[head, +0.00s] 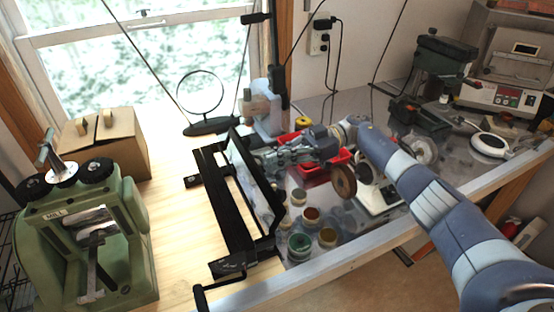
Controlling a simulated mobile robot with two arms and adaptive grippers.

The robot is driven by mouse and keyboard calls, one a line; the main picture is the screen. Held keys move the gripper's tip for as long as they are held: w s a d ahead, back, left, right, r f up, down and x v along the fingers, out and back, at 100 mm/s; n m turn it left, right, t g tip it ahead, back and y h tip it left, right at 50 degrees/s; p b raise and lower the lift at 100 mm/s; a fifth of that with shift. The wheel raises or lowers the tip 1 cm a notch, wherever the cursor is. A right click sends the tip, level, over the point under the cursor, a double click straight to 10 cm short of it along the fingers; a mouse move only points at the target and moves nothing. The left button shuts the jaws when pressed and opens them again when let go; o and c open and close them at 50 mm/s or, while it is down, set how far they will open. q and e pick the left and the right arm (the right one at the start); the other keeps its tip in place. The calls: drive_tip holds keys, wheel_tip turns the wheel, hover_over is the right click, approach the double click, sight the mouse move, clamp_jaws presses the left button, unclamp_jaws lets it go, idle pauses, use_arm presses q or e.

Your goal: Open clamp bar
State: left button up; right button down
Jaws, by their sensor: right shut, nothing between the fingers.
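A black bending machine (216,200) with a long flat frame sits on the wooden bench. Its clamp bar (256,185), a long dark-edged panel, stands tilted up along the machine's right side. My right gripper (264,160) reaches in from the right, beside the far half of the panel. Its fingers are shut with nothing between them, and I cannot tell if they touch the panel. My left gripper is not in view.
A green rolling mill (85,240) and a cardboard box (125,140) stand at the left. Several small jars (300,245), a red tray (312,172) and a scale (380,198) lie right of the machine. A round ring stand (208,125) is behind it.

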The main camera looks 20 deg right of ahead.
drive_tip(key=d, duration=0.7)
drive_tip(key=shift+w+d+r, duration=0.2)
drive_tip(key=shift+w+r, duration=0.05)
drive_tip(key=shift+r, duration=0.15)
idle(0.3)
